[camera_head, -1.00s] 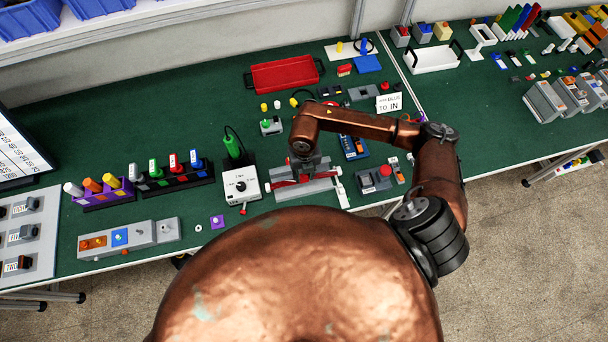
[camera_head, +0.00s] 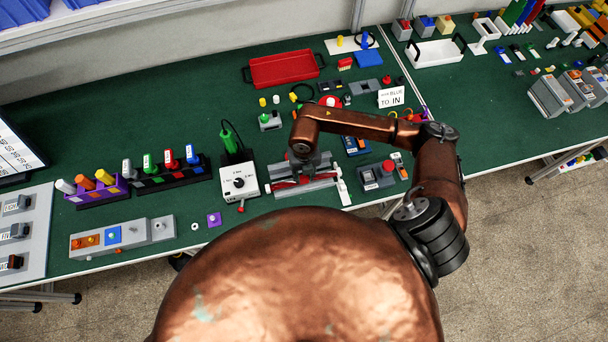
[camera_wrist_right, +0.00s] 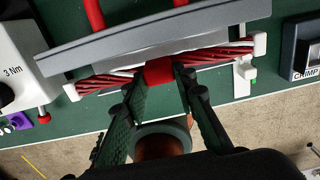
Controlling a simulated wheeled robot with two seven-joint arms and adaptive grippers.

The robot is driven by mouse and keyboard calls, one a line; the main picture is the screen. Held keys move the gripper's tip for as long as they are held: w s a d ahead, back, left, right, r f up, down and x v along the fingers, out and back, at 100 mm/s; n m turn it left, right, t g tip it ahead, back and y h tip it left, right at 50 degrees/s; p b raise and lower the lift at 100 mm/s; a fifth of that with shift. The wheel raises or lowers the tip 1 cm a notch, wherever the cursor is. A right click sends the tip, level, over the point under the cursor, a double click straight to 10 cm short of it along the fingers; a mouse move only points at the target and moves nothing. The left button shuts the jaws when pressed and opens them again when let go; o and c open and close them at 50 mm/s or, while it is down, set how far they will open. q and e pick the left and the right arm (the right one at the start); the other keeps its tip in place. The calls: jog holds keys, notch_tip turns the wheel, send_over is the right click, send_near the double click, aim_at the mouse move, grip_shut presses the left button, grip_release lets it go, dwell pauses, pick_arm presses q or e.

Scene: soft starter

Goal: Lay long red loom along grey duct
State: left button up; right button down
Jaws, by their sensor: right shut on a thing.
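The long red loom (camera_wrist_right: 104,82) is a twisted bundle of red and white strands with a red sleeve (camera_wrist_right: 158,72) at its middle and white pieces at both ends. In the wrist view it runs along the near side of the grey duct (camera_wrist_right: 140,43), nearly parallel to it. I cannot tell whether it rests in the duct or just above it. My right gripper (camera_wrist_right: 157,82) is shut on the loom at the red sleeve. In the head view my right gripper (camera_head: 302,172) is over the duct, partly hiding it. My left gripper is not in view.
A white box with a dial (camera_head: 238,183) stands close left of the duct. A grey box with a red button (camera_head: 377,176) stands to the right. A white bracket (camera_wrist_right: 242,76) is at the duct's right end. The bench's front edge is close below.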

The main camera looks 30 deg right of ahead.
aim_at(304, 178)
jog(key=shift+f+b, duration=1.15)
jog(key=shift+f, duration=0.4)
jog(key=c, duration=1.5)
grip_release()
jog(key=shift+r, duration=0.1)
notch_tip(304, 178, up, 12)
jog(key=shift+s, duration=0.1)
